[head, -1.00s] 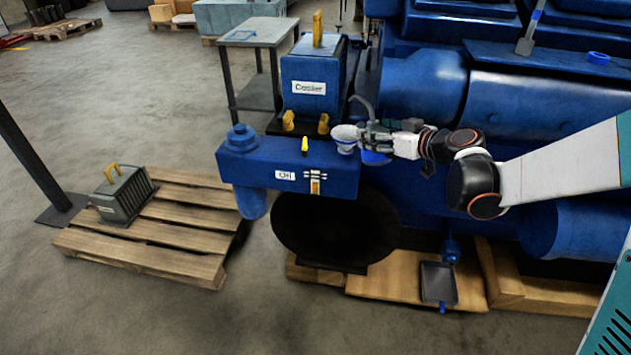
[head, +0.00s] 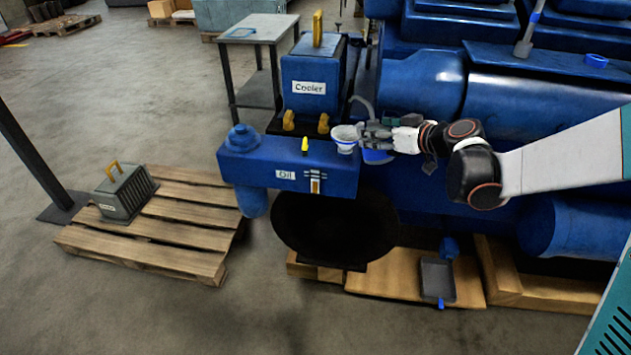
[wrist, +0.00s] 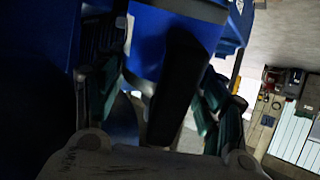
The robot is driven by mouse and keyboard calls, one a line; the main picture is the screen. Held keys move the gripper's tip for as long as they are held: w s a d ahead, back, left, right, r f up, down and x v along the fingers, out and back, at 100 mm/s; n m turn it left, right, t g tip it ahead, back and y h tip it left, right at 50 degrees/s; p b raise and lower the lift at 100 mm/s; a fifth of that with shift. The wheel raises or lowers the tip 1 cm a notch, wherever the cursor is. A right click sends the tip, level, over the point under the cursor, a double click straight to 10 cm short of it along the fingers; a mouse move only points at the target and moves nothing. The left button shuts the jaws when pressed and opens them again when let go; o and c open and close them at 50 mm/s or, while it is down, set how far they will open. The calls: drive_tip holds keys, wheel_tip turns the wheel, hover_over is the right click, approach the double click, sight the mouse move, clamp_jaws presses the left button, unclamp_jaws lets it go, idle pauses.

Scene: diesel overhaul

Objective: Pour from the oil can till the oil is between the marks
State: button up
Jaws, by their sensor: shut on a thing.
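A blue oil can (head: 377,157) with a curved grey spout (head: 362,104) is partly hidden behind my gripper (head: 362,137) in the head view. My gripper is shut on its dark handle; the wrist view shows the blue can (wrist: 160,55) and the handle between the fingers (wrist: 170,95). A pale funnel (head: 345,133) stands on the right end of the blue oil tank (head: 265,172), just left of my gripper. The spout rises above the funnel, and I see no stream of oil. The sight gauge (head: 315,183) has marks and a brownish column; its level is too small to read.
A blue cooler box (head: 308,85) with yellow knobs stands behind the tank. The blue engine (head: 500,120) fills the right. A pallet (head: 165,235) with a grey cooler unit (head: 125,193) lies at left.

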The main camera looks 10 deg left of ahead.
drive_tip(key=shift+r+g+h+p, duration=0.3)
drive_tip(key=shift+r+p, duration=0.25)
drive_tip(key=shift+p, duration=0.15)
idle(0.4)
drive_tip(key=shift+s+r+g+h+p, duration=0.1)
drive_tip(key=shift+r+g+h+p, duration=0.3)
drive_tip(key=shift+p, duration=0.5)
drive_tip(key=shift+d, duration=0.1)
idle(0.3)
drive_tip(key=shift+r+g+h+p, duration=0.25)
drive_tip(key=shift+g+h+p, duration=0.4)
drive_tip(key=shift+p, duration=0.2)
drive_tip(key=shift+r+g+h+p, duration=0.2)
drive_tip(key=shift+g+h+p, duration=0.4)
drive_tip(key=shift+p, duration=0.25)
idle(3.9)
